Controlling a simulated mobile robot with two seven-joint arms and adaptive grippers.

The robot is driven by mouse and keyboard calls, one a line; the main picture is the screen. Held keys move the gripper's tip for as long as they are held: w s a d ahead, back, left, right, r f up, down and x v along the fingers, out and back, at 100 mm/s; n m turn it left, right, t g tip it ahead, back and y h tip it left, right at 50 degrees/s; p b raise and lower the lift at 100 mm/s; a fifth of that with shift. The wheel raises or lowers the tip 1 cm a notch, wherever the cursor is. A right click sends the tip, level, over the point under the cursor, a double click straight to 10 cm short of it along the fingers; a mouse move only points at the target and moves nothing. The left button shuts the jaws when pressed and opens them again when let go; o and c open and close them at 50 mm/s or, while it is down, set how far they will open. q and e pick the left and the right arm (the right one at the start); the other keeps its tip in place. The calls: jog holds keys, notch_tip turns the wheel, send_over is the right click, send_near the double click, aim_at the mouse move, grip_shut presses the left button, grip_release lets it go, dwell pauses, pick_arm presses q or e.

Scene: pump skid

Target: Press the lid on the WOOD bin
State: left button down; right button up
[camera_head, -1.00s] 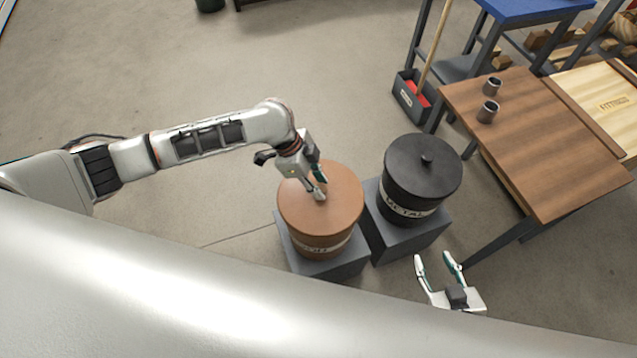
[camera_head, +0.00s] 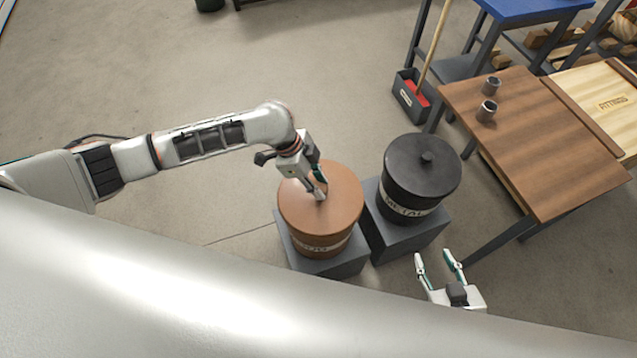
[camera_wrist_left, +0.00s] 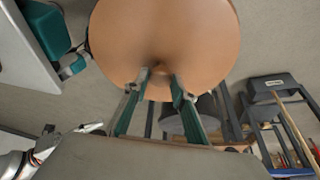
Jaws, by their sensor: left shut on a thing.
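The brown WOOD bin (camera_head: 322,241) stands on a grey block, with its round brown lid (camera_head: 342,205) on top. Whether the lid is seated all the way down cannot be told. My left gripper (camera_head: 320,194) is over the middle of the lid, shut on the lid's knob, which is mostly hidden by the fingers. In the left wrist view the fingers (camera_wrist_left: 160,80) meet the knob at the lower middle of the lid (camera_wrist_left: 165,30). My right gripper (camera_head: 440,262) is open and empty, at the lower right, in front of the METAL bin.
The black METAL bin (camera_head: 420,175) with its own knobbed lid stands close to the right on another grey block (camera_head: 402,237). A wooden table (camera_head: 545,150) with two small metal cups (camera_head: 488,110) is at the right. The floor on the left is clear.

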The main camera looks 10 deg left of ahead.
dwell(0.4)
pick_arm(q)
jog(key=shift+p, duration=0.3)
jog(key=c, duration=1.7)
grip_release()
jog(key=o, duration=0.6)
